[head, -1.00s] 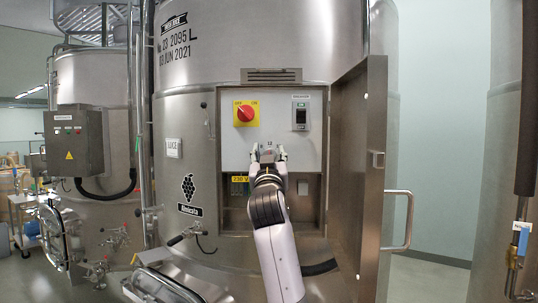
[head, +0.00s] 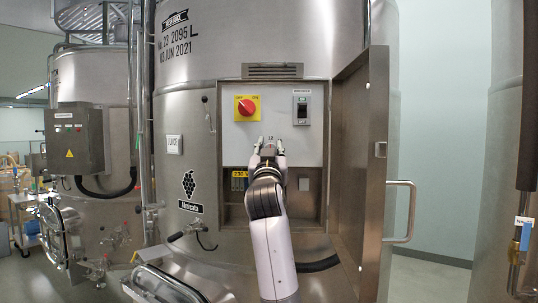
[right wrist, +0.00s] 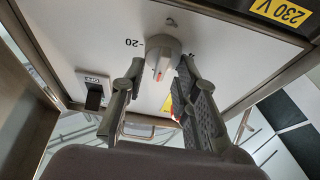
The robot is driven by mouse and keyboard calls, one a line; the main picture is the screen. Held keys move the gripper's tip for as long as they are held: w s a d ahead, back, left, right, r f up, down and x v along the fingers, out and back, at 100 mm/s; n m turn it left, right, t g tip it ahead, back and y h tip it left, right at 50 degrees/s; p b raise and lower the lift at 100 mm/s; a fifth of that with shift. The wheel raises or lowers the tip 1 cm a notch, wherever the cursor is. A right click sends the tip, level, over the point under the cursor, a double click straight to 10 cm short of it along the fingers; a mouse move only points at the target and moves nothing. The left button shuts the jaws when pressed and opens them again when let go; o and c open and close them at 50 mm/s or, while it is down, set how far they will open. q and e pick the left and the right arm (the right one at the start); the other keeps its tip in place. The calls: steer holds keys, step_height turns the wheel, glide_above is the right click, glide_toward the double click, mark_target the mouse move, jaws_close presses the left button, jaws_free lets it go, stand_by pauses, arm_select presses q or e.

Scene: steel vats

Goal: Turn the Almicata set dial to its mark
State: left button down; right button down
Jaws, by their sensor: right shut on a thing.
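The set dial (right wrist: 163,58) is a pale round knob with a raised grip and a small red mark, on the white panel of the open control box. My right gripper (right wrist: 162,72) has a finger on each side of the dial and is shut on it. Printed "-20" stands beside the dial; the other print around it is partly cut off or too small to read. In the head view my right gripper (head: 271,145) reaches to the panel's lower middle and hides most of the dial. My left gripper is not in view.
The box door (head: 360,155) stands open at the right. A yellow "230 V" label (head: 240,173) lies below left. A steel vat (head: 185,120) surrounds the box.

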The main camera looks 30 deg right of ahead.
steer(key=c, duration=1.2)
jaws_free()
steer(key=shift+d, duration=0.1)
steer(key=shift+s, duration=0.1)
steer(key=v, duration=1.2)
